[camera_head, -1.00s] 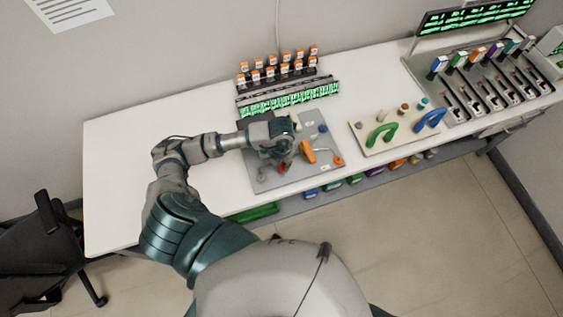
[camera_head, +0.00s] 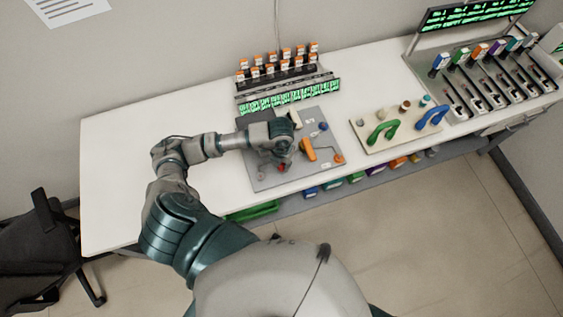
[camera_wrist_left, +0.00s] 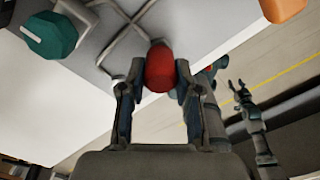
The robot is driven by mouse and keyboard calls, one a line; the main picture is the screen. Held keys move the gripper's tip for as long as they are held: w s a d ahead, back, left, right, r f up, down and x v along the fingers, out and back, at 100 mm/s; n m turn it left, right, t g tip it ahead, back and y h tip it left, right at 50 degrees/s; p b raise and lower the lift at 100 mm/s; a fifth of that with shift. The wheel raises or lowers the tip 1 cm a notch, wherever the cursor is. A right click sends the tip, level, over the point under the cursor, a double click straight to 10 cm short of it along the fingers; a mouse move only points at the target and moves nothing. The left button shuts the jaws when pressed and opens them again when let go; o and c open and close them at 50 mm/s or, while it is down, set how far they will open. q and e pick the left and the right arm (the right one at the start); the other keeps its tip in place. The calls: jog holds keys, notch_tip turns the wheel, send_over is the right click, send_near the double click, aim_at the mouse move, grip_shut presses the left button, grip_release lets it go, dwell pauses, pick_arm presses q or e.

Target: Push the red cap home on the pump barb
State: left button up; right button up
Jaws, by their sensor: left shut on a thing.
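The red cap (camera_wrist_left: 160,70) sits between the two fingers of my left gripper (camera_wrist_left: 159,78) in the left wrist view, which is shut on it. In the head view my left gripper (camera_head: 282,160) points down over the grey panel (camera_head: 262,181), and a bit of the red cap (camera_head: 281,168) shows below it. I cannot make out the pump barb, nor whether the cap touches it. My right gripper (camera_wrist_left: 238,88) shows in the left wrist view, away from the panel, with its fingers apart and empty.
An orange handle (camera_head: 309,151) stands close right of my left gripper. A teal knob (camera_wrist_left: 48,34) is on the panel. A beige board with green and blue handles (camera_head: 375,152) lies further right. A rack of orange-capped vials (camera_head: 278,66) stands behind. The table's left part is clear.

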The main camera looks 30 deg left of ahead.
pick_arm(q)
jog(key=shift+f, duration=0.3)
jog(key=shift+f, duration=0.15)
jog(key=o, duration=1.1)
jog(key=shift+o, duration=0.2)
notch_tip(320, 180, up, 12)
jog(key=shift+a, duration=0.1)
